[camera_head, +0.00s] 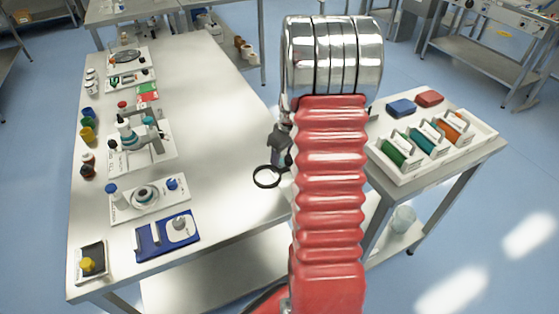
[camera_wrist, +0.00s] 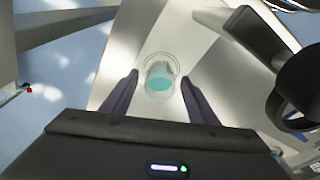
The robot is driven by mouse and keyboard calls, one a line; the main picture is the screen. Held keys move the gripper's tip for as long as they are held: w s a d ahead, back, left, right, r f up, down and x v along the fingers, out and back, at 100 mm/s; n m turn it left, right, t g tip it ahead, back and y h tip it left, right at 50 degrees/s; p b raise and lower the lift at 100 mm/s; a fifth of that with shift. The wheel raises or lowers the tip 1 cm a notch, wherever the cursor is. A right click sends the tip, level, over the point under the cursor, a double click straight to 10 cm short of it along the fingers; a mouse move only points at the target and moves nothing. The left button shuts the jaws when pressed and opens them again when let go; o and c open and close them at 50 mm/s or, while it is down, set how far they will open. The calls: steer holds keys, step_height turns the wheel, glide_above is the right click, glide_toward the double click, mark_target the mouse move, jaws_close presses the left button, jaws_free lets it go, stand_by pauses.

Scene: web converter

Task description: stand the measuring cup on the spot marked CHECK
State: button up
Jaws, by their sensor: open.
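A clear round cup with teal liquid, apparently the measuring cup (camera_wrist: 160,76), stands on a pale metal surface in the wrist view. My gripper (camera_wrist: 160,79) is open, with one dark finger on each side of the cup in the picture and a gap to each. How far the cup is below the fingertips I cannot tell. In the head view my red arm hides most of the gripper. A clear vessel (camera_head: 403,219) stands on the lower shelf of the right table there; it may be the same cup. I cannot read a CHECK mark in either view.
The long steel table (camera_head: 215,105) holds trays and bottles along its left side; its middle is clear. A black ring (camera_head: 266,177) shows beside my arm, and a dark ring (camera_wrist: 299,92) in the wrist view.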

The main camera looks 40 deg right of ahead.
step_height(320, 180, up, 12)
steer(key=s, duration=0.1)
steer(key=shift+s, duration=0.4)
steer(key=shift+d, duration=0.1)
stand_by(0.5)
steer(key=s+a+r+t, duration=0.1)
steer(key=s+a+r, duration=0.1)
steer(key=a+r, duration=0.5)
steer(key=s+a+r, duration=0.1)
steer(key=a+r, duration=0.1)
steer(key=a, duration=0.9)
steer(key=s+a+r+m+t, duration=0.1)
steer(key=s+a+r+t, duration=0.1)
steer(key=s+a, duration=1)
steer(key=a, duration=0.3)
steer(key=shift+t, duration=0.4)
